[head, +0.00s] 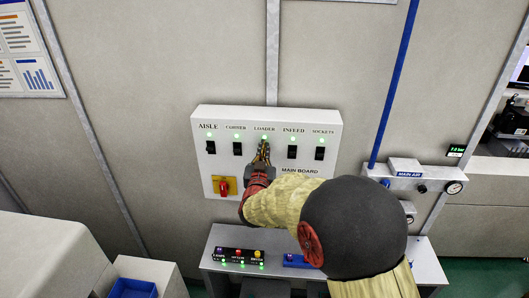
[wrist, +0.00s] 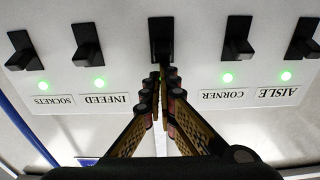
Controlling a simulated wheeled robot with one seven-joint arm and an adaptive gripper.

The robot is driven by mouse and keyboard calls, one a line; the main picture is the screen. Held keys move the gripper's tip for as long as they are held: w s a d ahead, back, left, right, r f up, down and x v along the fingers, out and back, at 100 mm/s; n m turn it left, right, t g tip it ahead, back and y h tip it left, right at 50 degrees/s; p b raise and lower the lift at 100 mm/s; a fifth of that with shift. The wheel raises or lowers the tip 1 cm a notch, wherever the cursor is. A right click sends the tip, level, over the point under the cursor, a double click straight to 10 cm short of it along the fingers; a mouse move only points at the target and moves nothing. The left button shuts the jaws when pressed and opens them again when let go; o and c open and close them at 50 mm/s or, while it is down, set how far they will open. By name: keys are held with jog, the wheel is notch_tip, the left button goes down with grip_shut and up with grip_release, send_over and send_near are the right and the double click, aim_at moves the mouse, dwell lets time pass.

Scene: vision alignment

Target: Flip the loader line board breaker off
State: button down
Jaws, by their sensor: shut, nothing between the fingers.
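The white main board (head: 222,165) hangs on the wall in the head view, with a row of black breakers under printed labels. The loader light (head: 264,137) is lit green. In the head view my gripper (head: 263,150) covers the loader breaker. In the wrist view, where the labels appear upside down, the loader breaker (wrist: 161,38) is at the top centre. My gripper (wrist: 160,76) is shut and empty, with its tips just below that breaker in the picture. I cannot tell whether they touch it. The fingers hide the loader label and light in the wrist view.
The infeed breaker (wrist: 87,42) and corner breaker (wrist: 238,40) flank the loader breaker closely. All visible lights are green. A red rotary switch (head: 224,187) is at the board's lower left. A shelf with a small button box (head: 239,258) stands below.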

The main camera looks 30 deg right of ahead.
jog(key=shift+s+a+f+t+b, duration=0.15)
jog(key=shift+f+t+b, duration=0.25)
jog(key=shift+b, duration=1.45)
jog(key=t+h+b, duration=0.1)
jog(key=b, duration=0.6)
jog(key=f+t+h+b, duration=0.1)
jog(key=t+b, duration=0.1)
jog(key=b, duration=0.6)
jog(key=shift+s+a+f+h, duration=0.2)
jog(key=shift+s+h, duration=0.1)
jog(key=shift+s, duration=0.1)
jog(key=shift+f, duration=0.1)
